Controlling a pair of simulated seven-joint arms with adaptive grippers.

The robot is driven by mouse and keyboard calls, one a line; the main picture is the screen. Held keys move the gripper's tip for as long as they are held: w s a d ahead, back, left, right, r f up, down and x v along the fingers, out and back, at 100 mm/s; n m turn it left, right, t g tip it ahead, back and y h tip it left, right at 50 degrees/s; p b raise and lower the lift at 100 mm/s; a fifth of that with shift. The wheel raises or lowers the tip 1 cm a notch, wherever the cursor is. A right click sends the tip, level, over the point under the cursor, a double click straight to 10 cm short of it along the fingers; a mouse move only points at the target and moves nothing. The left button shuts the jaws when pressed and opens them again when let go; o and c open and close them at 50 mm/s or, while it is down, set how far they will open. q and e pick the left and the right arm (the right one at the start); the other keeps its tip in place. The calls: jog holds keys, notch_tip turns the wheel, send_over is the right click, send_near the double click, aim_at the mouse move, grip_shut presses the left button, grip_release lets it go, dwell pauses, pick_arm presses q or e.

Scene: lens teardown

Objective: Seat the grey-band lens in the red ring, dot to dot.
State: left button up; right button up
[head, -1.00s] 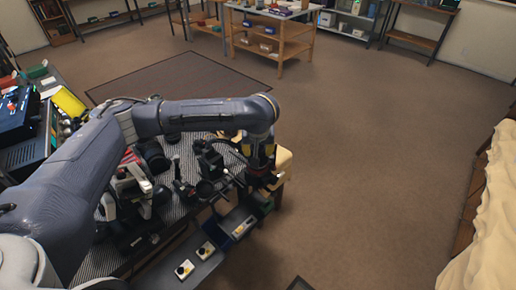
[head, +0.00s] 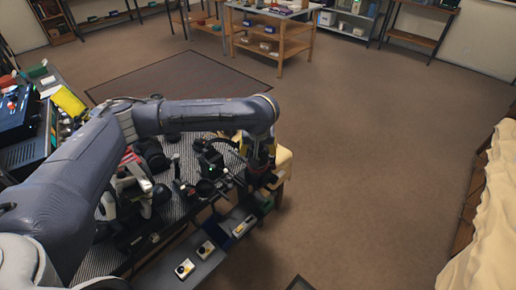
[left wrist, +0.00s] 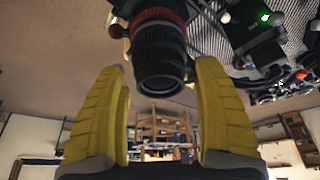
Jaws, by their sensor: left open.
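In the left wrist view a black ribbed lens barrel (left wrist: 160,52) sits with its far end at a red ring (left wrist: 158,16). The barrel's dark round end faces my gripper. My left gripper (left wrist: 163,68) is open, with one yellow finger on each side of the barrel's near end and a visible gap to it on both sides. In the head view the left gripper (head: 254,180) is at the right end of the bench, and the lens and ring cannot be made out there. I cannot make out a grey band or either dot. My right gripper is not in view.
A black box with a lit green light (left wrist: 264,18) stands beside the ring. The bench top has a striped mat (head: 178,208) crowded with dark equipment. Grey trays (head: 205,262) with small white-and-yellow items are at the bench's front.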

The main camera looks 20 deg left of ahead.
pick_arm(q)
jog(key=v, duration=1.2)
jog(key=shift+r, duration=0.1)
